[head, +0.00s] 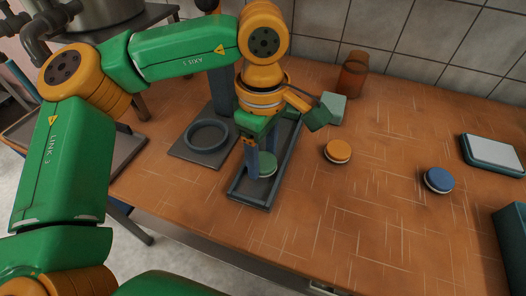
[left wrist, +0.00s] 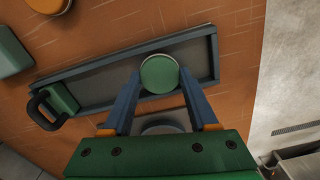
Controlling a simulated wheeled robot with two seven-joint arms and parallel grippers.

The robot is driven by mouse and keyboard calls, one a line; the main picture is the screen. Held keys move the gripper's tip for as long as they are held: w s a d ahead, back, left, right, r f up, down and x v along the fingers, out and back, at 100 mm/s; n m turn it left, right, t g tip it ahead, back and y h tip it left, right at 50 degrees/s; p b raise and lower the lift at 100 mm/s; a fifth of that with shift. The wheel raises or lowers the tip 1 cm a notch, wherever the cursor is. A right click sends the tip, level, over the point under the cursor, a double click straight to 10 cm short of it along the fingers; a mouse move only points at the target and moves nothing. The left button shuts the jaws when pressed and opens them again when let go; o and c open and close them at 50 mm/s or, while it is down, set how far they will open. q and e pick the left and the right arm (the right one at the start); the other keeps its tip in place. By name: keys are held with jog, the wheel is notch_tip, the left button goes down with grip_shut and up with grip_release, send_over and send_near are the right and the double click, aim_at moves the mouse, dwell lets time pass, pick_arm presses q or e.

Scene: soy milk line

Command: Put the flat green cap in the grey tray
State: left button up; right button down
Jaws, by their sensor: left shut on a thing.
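The flat green cap (head: 268,161) is held between the two blue-grey fingers of my left gripper (head: 262,170). In the left wrist view the cap (left wrist: 159,74) is a green disc with a pale rim, at the fingertips. The grey tray (head: 247,202) is a long, shallow, rimmed tray on the orange-brown table. The cap is over or inside its near end; I cannot tell whether it touches the floor. The tray (left wrist: 98,72) stretches behind the cap in the left wrist view. My right gripper is not in view.
A dark plate with a ring (head: 207,135) lies just left of the tray. An orange cap (head: 338,151), a pale green block (head: 333,107) and a brown cup (head: 353,74) are to the right. A blue cap (head: 439,180) lies farther right, with clear table between.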

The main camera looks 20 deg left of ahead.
aim_at(263, 161)
pick_arm(q)
jog(key=shift+f, duration=0.1)
jog(key=shift+f, duration=0.15)
jog(key=o, duration=1.3)
jog(key=shift+r, duration=0.4)
notch_tip(263, 161, up, 12)
jog(key=p, duration=0.2)
jog(key=shift+p, duration=0.35)
jog(key=shift+f, duration=0.1)
